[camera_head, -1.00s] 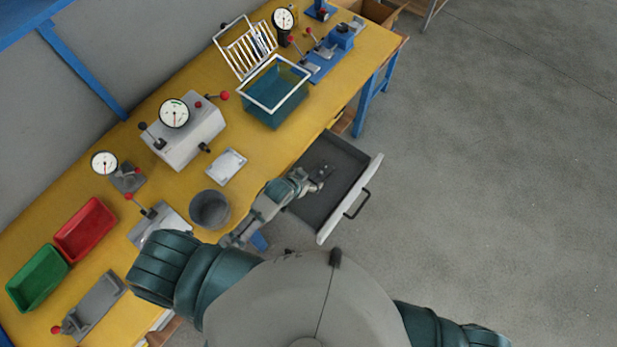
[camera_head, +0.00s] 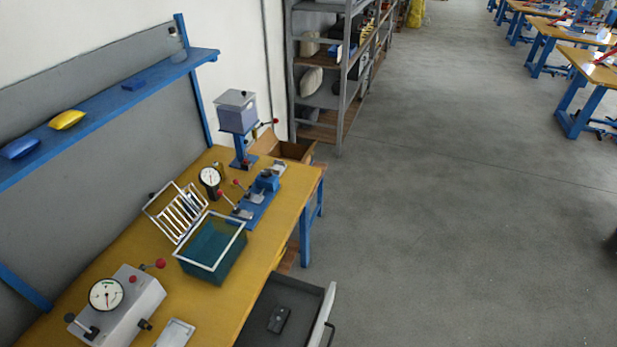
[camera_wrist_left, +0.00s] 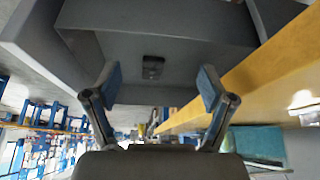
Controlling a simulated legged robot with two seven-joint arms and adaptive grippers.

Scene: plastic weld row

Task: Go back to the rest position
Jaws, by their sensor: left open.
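My left gripper (camera_wrist_left: 158,82) shows only in the left wrist view. Its two fingers are spread apart with nothing between them. Beyond the fingertips is the grey drawer (camera_wrist_left: 205,28), with a small dark object (camera_wrist_left: 152,67) in it. In the head view the open drawer (camera_head: 262,308) is at the bottom, cut off by the frame edge, and the small dark object (camera_head: 279,319) lies inside it. My arms and my right gripper are not in the head view.
The yellow workbench (camera_head: 130,243) carries a teal bin (camera_head: 212,248), a white wire rack (camera_head: 178,214) and a grey gauge box (camera_head: 125,305). A grey shelf unit (camera_head: 340,90) stands behind. The grey floor to the right is largely clear.

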